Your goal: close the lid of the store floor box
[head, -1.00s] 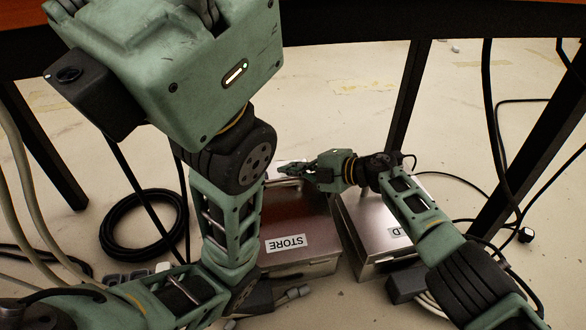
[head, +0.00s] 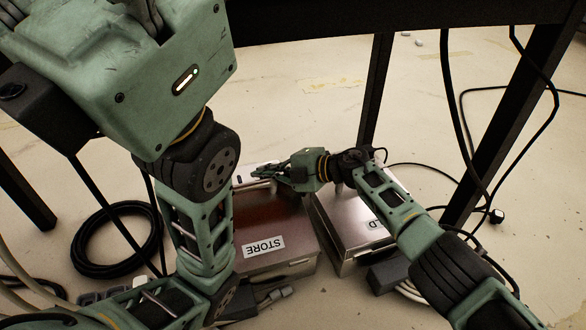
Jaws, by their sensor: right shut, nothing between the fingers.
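The store floor box (head: 283,222) is a metal box on the floor at the middle of the head view. Its white STORE label (head: 263,247) reads upside down. Its top looks flat and the lid appears down, but I cannot tell whether it is fully seated. My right gripper (head: 258,173) is shut and empty over the far edge of the box; I cannot tell whether it touches. My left gripper (head: 146,14) is at the top left, its fingers partly cut off by the frame. My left arm hides the left side of the box.
A second metal box (head: 345,232) with a partly hidden label stands close on the right, under my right arm. A black cable coil (head: 117,240) lies at the left. Dark table legs (head: 376,90) and hanging cables (head: 447,110) stand around. Bare floor (head: 300,110) is open behind the boxes.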

